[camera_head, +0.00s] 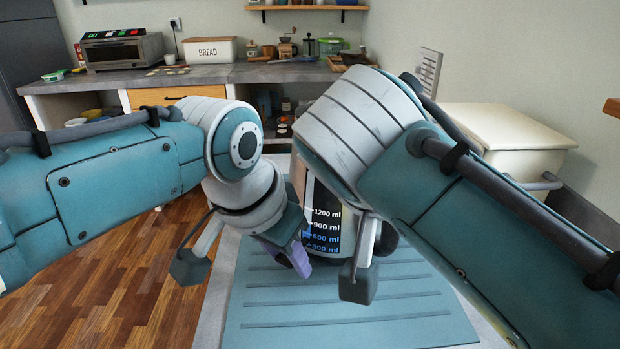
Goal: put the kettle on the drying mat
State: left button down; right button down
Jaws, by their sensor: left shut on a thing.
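The kettle (323,226) has a pale body and a dark level window marked in ml. It stands upright at or just above the far part of the blue drying mat (350,325); I cannot tell whether its base touches the mat.
The front of the mat is clear. A cream cabinet or bin (510,130) stands at the right. Across the room, a counter holds a toaster oven (123,52), a bread box (210,50) and small items. Wooden floor (110,275) is open at the left.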

pick_arm(q)
jog(key=shift+w+f, duration=0.1)
jog(key=shift+f, duration=0.3)
pick_arm(e)
jog(key=shift+f, duration=0.4)
pick_arm(q)
jog(key=c, duration=1)
grip_release()
jog(key=shift+f+b, duration=0.2)
jog(key=shift+b, duration=0.2)
jog(key=shift+c, duration=0.2)
pick_arm(e)
jog(key=c, duration=1.2)
grip_release()
jog(key=shift+f, duration=0.25)
pick_arm(q)
jog(key=shift+o, duration=0.8)
jog(key=shift+r, duration=0.15)
pick_arm(e)
jog(key=shift+o, duration=1)
jog(key=shift+r, duration=0.2)
pick_arm(q)
jog(key=o, duration=0.3)
pick_arm(e)
jog(key=o, duration=0.3)
pick_arm(q)
jog(key=shift+r, duration=0.1)
